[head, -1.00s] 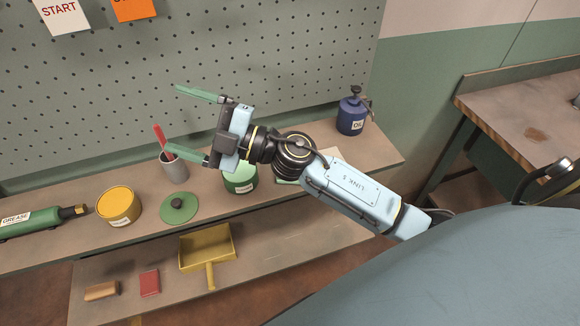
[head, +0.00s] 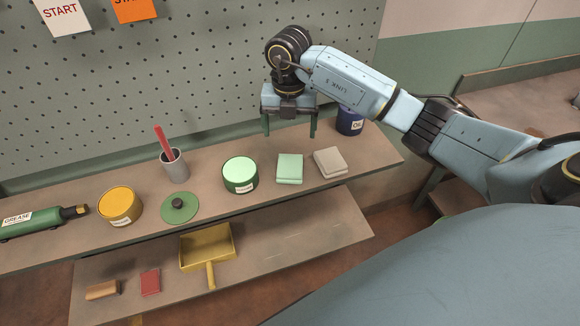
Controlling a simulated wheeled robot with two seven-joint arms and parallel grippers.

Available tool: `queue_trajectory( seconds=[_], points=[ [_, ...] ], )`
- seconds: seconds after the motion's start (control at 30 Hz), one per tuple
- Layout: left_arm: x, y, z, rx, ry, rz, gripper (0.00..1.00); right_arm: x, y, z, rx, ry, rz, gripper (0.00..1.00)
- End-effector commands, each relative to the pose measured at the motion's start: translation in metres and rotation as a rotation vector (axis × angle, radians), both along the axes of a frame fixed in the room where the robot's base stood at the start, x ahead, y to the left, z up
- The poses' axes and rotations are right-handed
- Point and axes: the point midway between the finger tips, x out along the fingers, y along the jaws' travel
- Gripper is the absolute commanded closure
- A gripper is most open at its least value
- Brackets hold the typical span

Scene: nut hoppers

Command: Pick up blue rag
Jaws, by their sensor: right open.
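No rag that looks clearly blue is in view. A folded pale mint-green rag (head: 289,169) lies on the upper shelf, right of a green tin. A folded beige rag (head: 330,163) lies just right of it. A folded red cloth or block (head: 150,282) is on the lower shelf. My right gripper (head: 290,134) points down with its green fingers spread apart and empty. In the picture it is just above and behind the mint-green rag; its exact height is hard to tell. My left gripper is not in view.
The upper shelf (head: 220,205) also holds a green tin (head: 241,176), a loose green lid (head: 178,208), a yellow tin (head: 119,206), a cup with red handles (head: 174,164) and a partly hidden blue oil can (head: 349,121). A pegboard (head: 200,80) stands behind. A yellow dustpan (head: 207,248) is below.

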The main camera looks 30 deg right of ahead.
Motion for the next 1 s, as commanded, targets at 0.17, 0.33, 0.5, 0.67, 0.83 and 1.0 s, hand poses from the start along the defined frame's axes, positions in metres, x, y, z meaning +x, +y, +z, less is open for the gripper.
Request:
queue_trajectory(
  seconds=[0.17, 0.33, 0.5, 0.67, 0.83, 1.0],
  points=[
    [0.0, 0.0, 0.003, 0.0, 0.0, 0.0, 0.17, -0.002, 0.002, -0.038, 0.003, 0.006, 0.002, 0.13],
    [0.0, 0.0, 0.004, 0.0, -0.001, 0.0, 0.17, -0.001, 0.002, -0.059, 0.005, 0.002, 0.003, 0.13],
    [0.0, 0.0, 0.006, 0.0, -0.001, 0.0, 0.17, -0.004, 0.003, -0.07, 0.006, 0.003, 0.005, 0.13],
    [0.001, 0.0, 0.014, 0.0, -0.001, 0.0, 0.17, -0.011, 0.005, -0.093, 0.007, 0.006, 0.004, 0.13],
    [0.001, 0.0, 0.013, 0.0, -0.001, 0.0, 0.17, -0.01, 0.005, -0.113, 0.006, 0.002, 0.004, 0.13],
    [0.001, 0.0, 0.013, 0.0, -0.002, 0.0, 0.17, -0.01, 0.005, -0.116, 0.005, 0.0, 0.005, 0.13]
  ],
)
